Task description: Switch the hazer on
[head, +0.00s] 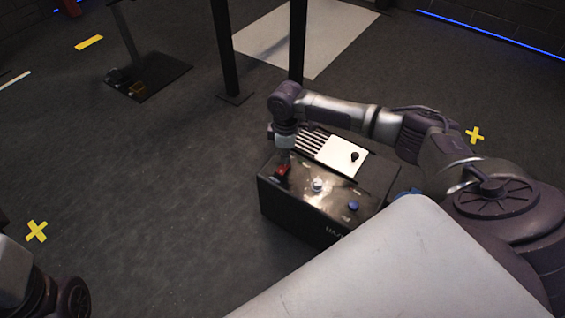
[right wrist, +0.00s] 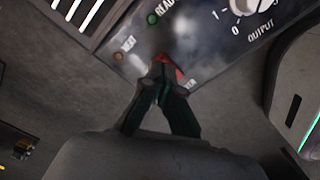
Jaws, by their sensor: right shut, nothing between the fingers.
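The hazer (head: 290,215) is a black box on the floor with a glossy control panel on top. Its red switch (head: 282,171) sits at the panel's left end; in the right wrist view the red switch (right wrist: 179,73) shows beside my fingertips, partly covered by them. My right gripper (head: 283,161) is shut and empty, pointing down at the switch. In the right wrist view its fingertips (right wrist: 160,75) overlap the switch's edge; I cannot tell whether they touch it or which way it is set. My left gripper is out of view.
The panel has a white output knob (head: 317,185), a blue part (head: 354,206), a green ready light (right wrist: 152,18) and a dull brownish heat light (right wrist: 118,56). A white plate with a black knob (head: 354,157) lies behind.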

